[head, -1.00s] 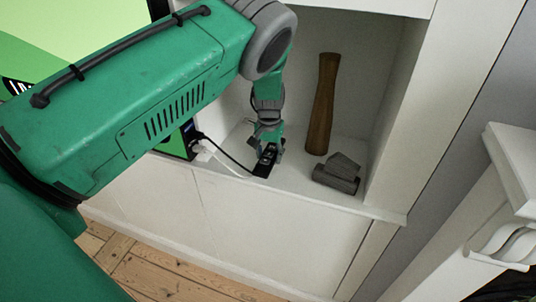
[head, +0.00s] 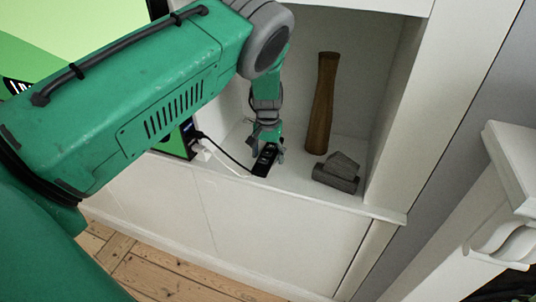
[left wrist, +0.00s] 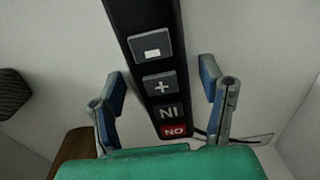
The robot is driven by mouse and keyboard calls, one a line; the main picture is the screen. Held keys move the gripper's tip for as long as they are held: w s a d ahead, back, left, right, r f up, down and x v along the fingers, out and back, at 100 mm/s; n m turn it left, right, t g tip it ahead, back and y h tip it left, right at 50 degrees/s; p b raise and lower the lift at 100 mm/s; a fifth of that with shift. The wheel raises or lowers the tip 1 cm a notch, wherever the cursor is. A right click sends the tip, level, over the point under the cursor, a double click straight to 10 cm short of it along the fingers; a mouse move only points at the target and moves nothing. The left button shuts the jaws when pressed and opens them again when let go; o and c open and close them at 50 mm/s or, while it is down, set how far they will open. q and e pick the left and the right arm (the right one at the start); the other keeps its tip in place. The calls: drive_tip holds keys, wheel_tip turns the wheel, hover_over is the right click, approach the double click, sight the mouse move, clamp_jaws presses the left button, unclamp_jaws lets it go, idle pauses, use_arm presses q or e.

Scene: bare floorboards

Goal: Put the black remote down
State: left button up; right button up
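The black remote (head: 264,161) lies on the white shelf (head: 290,178) of the alcove, near its front edge. In the left wrist view the remote (left wrist: 150,65) shows grey buttons and a red one, and passes between my fingers. My left gripper (head: 267,150) is directly over the remote in the head view. In the left wrist view my left gripper (left wrist: 163,100) has its fingers spread, with a visible gap on each side of the remote. My right gripper is in neither view.
A green-sided box (head: 178,143) with a black cable (head: 222,153) is to the left. Free shelf shows between remote and block.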

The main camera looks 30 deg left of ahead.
sight(265, 152)
use_arm(q)
drive_tip(key=shift+a+r, duration=0.35)
wheel_tip(265, 152, up, 6)
drive_tip(key=shift+r+b, duration=0.15)
drive_tip(key=shift+b, duration=0.2)
drive_tip(key=shift+d+r, duration=0.25)
drive_tip(key=shift+r, duration=0.2)
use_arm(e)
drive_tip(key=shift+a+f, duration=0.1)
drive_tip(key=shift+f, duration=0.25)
use_arm(q)
drive_tip(key=shift+a, duration=0.15)
drive_tip(key=shift+a+f, duration=0.1)
drive_tip(key=shift+a, duration=0.1)
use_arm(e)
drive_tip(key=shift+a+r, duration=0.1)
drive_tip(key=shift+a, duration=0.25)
use_arm(q)
drive_tip(key=shift+s+f, duration=0.1)
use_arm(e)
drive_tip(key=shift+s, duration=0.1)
